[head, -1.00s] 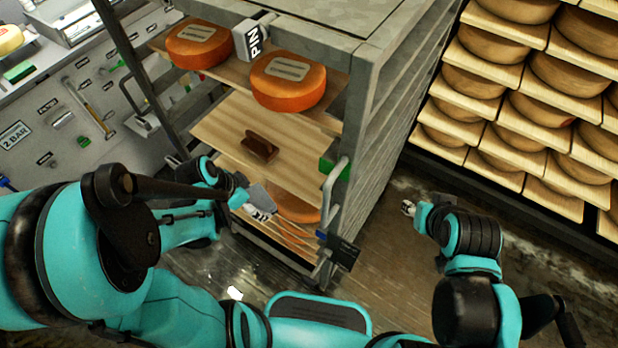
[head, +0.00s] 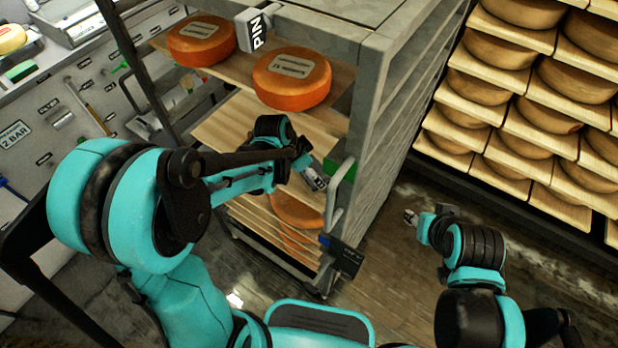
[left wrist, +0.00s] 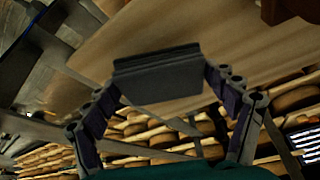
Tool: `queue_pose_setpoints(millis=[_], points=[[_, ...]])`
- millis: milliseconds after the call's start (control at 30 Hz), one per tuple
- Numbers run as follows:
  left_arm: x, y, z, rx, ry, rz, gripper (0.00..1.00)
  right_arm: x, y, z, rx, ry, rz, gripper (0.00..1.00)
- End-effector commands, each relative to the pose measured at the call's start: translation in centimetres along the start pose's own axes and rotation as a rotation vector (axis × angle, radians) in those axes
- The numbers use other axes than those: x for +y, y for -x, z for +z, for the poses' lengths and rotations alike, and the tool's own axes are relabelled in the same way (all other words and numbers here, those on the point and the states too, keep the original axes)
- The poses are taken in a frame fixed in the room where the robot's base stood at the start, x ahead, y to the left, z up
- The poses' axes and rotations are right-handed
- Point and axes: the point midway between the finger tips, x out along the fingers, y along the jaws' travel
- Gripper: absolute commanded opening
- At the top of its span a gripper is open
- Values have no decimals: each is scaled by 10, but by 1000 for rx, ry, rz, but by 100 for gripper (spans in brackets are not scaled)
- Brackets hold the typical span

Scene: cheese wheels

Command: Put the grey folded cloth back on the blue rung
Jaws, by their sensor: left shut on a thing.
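In the left wrist view a dark grey folded slab, which I take as the grey cloth (left wrist: 158,78), sits between the two fingers of my left gripper (left wrist: 162,82). The gripper is shut on it. In the head view this gripper (head: 314,180) is beside the cart's front right post, near the green bracket; the cloth is hard to make out there. A small blue piece (head: 324,241), possibly the blue rung, shows low on the post, below the gripper. My right gripper (head: 410,217) is out over the floor on the right, too small to tell its opening.
The grey cart (head: 385,75) holds orange cheese wheels (head: 292,78) and wooden boards (head: 225,125). A green bracket (head: 340,168), a grey handle (head: 336,195) and a dark panel (head: 343,258) are on its right post. Cheese shelves (head: 510,90) stand right. Floor between is clear.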

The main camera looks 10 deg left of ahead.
Motion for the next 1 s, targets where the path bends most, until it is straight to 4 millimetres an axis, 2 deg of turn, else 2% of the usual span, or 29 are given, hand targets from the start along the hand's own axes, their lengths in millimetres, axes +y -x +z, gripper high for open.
queue_pose_setpoints(millis=[33,167,567,600,633,1000], points=[[0,-13,7,-1,0,0,58,0,-8,6,0,0,0,40],[0,-32,15,0,0,-1,58,0,-17,12,0,0,0,40],[1,-35,17,0,0,0,58,0,-19,14,0,0,0,40],[1,-34,17,0,0,0,96,0,-18,13,0,0,0,40],[1,-34,16,0,0,0,100,0,-18,13,0,0,0,40],[1,-32,16,0,0,0,100,0,-16,12,0,0,0,40]])
